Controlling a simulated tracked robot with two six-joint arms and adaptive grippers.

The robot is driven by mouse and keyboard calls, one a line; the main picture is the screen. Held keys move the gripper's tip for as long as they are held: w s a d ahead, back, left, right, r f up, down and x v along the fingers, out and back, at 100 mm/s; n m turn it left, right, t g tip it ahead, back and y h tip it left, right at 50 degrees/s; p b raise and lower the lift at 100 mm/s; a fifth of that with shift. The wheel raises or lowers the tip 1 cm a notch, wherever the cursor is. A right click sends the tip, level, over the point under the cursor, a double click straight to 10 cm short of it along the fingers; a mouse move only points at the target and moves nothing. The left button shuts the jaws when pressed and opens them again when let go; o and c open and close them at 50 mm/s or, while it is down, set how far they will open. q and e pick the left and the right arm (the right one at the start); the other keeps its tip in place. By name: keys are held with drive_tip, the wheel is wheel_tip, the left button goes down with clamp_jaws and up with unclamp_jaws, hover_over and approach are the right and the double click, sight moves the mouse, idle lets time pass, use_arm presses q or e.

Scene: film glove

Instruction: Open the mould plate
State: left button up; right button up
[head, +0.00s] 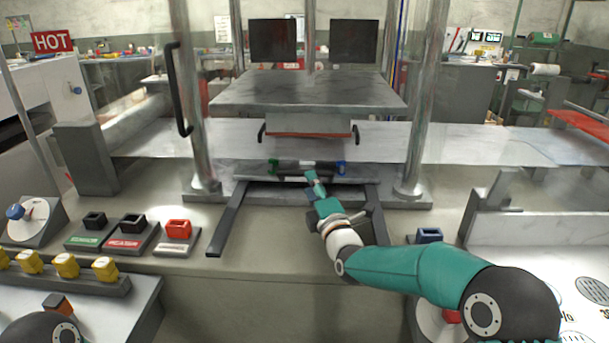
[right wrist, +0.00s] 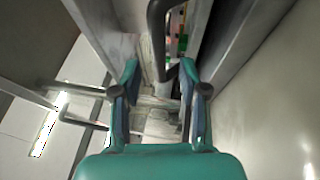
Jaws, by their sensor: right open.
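A low grey plate (head: 255,172) lies between the press columns, at the back of two dark rails; I take it for the mould plate. A dark and white bar (head: 292,164) with green and blue end pieces runs along it. My right gripper (head: 315,180) is at the front of this plate, near the bar's middle, and partly hides it. In the right wrist view its jaws (right wrist: 162,92) stand apart, with a dark bent handle (right wrist: 158,25) beyond and between them. I cannot tell whether they touch it. My left gripper is out of view.
Above hangs a red-edged block (head: 308,134) with black side handles, under a thick grey platen (head: 310,90). Shiny columns (head: 418,110) flank the press. A clear guard with a black handle (head: 178,90) stands at left. Switches (head: 178,230) line the front left.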

drive_tip(key=shift+p+x, duration=0.45)
drive_tip(key=shift+x, duration=2.2)
drive_tip(key=shift+c, duration=0.3)
clamp_jaws()
drive_tip(key=shift+f, duration=0.1)
drive_tip(key=shift+a, duration=0.15)
